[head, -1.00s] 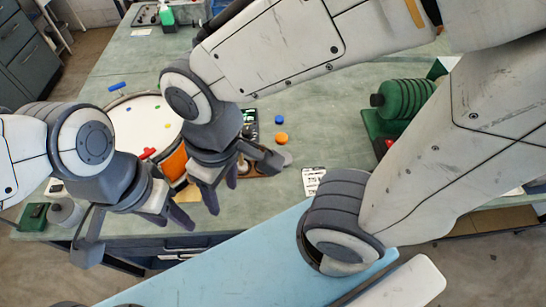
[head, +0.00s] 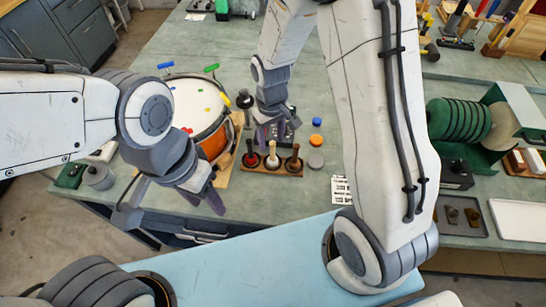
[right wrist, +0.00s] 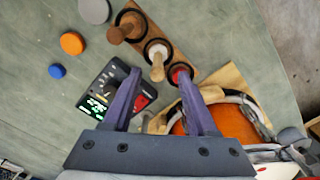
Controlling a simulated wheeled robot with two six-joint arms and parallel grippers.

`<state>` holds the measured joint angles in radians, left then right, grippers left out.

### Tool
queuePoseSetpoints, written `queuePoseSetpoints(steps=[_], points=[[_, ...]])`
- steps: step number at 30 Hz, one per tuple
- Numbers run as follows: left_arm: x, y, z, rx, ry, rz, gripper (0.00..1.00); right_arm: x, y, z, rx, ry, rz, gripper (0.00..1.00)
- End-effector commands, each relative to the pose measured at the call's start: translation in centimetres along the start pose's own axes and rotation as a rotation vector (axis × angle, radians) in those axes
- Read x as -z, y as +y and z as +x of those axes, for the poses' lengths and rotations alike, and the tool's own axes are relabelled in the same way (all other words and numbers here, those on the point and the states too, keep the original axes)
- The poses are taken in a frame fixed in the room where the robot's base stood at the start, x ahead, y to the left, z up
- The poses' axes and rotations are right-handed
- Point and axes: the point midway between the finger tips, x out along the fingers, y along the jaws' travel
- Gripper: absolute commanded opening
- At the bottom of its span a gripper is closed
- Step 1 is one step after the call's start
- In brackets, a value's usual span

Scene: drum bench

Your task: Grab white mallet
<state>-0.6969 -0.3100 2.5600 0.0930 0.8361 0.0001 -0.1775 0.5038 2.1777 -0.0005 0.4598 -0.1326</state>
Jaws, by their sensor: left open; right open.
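The white mallet (head: 271,161) stands in a dark wooden rack (head: 270,171), between a red mallet (head: 250,159) and a brown mallet (head: 293,163). In the right wrist view the white mallet (right wrist: 157,67), with a pale wooden handle, appears between the open fingertips of my right gripper (right wrist: 160,76). I cannot tell how far it is below them. In the head view my right gripper (head: 269,134) is open, just behind the rack. My left gripper (head: 203,197) is open and empty near the front table edge, left of the rack.
An orange drum (head: 205,112) with a white head and coloured pegs stands left of the rack. A small device with a lit display (right wrist: 98,102) lies beside the right gripper's fingers. Orange (head: 315,138), blue (head: 317,121) and grey (head: 315,160) discs lie right of the rack.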

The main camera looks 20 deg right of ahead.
Motion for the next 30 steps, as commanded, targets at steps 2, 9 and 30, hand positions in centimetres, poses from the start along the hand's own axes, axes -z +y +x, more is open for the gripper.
queuePoseSetpoints(steps=[2,9,30], points=[[0.0,0.0,-0.2,0.000,0.000,0.000,0.50,-0.1,0.0,0.4,0.000,-0.003,0.001,0.58],[0.1,0.1,-1.4,0.000,0.000,-0.001,0.50,-0.2,0.4,3.3,0.001,-0.006,0.001,0.58],[0.1,0.1,-1.5,0.000,0.000,-0.001,0.50,0.0,0.3,5.3,0.000,0.000,0.001,0.00]])
